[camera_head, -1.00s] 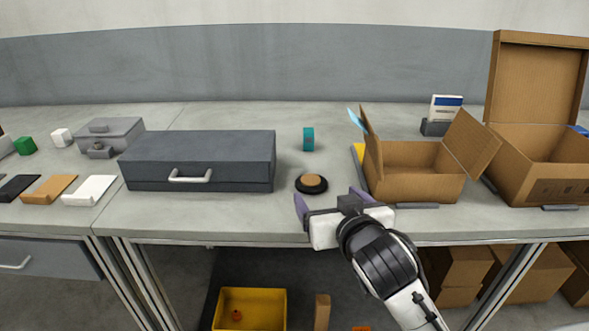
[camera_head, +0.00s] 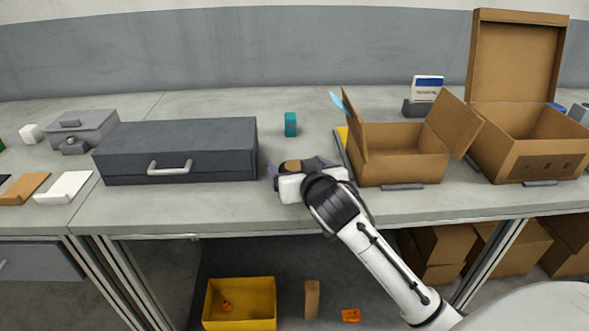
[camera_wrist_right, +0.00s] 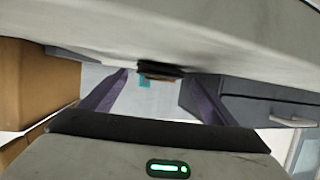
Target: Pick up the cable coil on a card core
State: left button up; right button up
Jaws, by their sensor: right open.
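The cable coil, a dark flat ring with a brown card core (camera_head: 292,164), lies on the grey table between the dark case and the open carton. My right gripper (camera_head: 298,168) is low over the table at the coil, and its body hides most of the dark ring in the head view. Its purple fingers are apart, one to each side of the coil. In the right wrist view the coil (camera_wrist_right: 160,70) shows edge-on near the fingertips, between the two fingers; I cannot tell whether either finger touches it. My left gripper is not in view.
The dark grey case (camera_head: 180,150) stands left of the gripper and the open carton (camera_head: 402,168) close to its right. A small teal object (camera_head: 291,124) stands behind the coil. Bare tabletop lies behind it. The yellow bin (camera_head: 240,318) is below the table.

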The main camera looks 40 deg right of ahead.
jog(key=c, duration=1.1)
jog(key=shift+c, duration=0.5)
jog(key=shift+r, duration=0.15)
